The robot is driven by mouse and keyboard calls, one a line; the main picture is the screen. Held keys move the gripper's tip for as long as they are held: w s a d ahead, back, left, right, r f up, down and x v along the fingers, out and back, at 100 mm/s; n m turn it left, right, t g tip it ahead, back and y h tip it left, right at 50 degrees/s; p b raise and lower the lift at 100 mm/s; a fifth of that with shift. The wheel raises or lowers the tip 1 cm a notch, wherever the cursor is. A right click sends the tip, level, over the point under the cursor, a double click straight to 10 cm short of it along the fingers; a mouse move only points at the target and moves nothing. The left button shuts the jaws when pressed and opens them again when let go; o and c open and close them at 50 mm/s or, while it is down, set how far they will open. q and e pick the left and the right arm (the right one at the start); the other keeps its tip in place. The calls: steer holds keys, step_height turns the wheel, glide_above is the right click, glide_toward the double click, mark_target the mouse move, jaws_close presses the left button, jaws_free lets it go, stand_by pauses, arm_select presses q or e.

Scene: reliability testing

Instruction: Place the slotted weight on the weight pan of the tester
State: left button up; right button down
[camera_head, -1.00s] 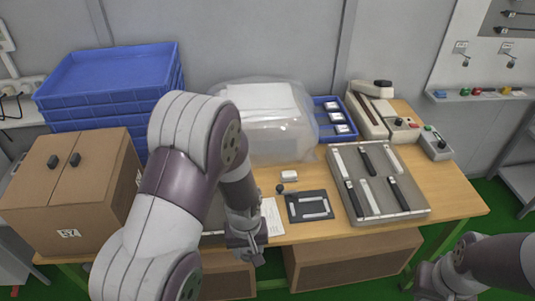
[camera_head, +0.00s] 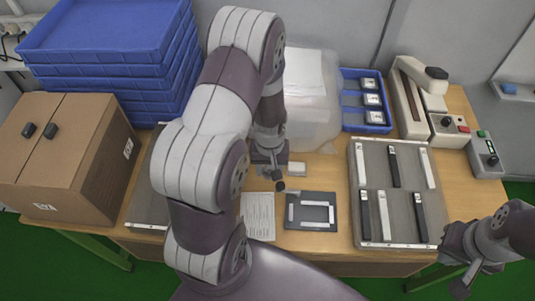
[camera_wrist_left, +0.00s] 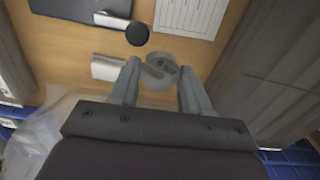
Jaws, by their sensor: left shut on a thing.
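The slotted weight (camera_wrist_left: 163,74) is a grey disc between the fingertips of my left gripper (camera_wrist_left: 158,80) in the left wrist view. The gripper is shut on it. In the head view my left gripper (camera_head: 267,170) is above the middle of the table, beside a small white block and a black knob, and the weight cannot be made out there. A beige machine (camera_head: 408,95), which looks like the tester, stands at the back right; I cannot make out its weight pan. My right gripper (camera_head: 462,270) is at the lower right, off the table's front edge; its jaw state is unclear.
A white block (camera_head: 297,169), a black knob (camera_head: 280,186), a dark plate (camera_head: 311,211) and a paper (camera_head: 258,215) lie mid-table. A grey tray (camera_head: 372,205) holds several strips. Blue bins (camera_head: 110,60), a cardboard box (camera_head: 62,160) and a clear bag (camera_head: 318,110) stand left and behind.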

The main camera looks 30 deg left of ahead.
arm_select(q)
steer(key=w+a+f, duration=0.1)
steer(key=a+f, duration=0.1)
steer(key=w+a+f, duration=0.1)
steer(key=w+a, duration=0.1)
steer(key=shift+w+a+f, duration=0.3)
steer(key=shift+f, duration=0.05)
steer(key=f, duration=0.1)
steer(key=f+p, duration=0.1)
steer(key=f, duration=0.1)
steer(key=shift+s+f, duration=0.2)
steer(key=shift+s, duration=0.15)
steer(key=shift+w+f, duration=0.2)
steer(key=shift+f, duration=0.1)
steer(key=o, duration=1.2)
steer(key=shift+s, duration=0.15)
arm_select(e)
steer(key=shift+w+r, duration=0.25)
steer(key=shift+w, duration=0.1)
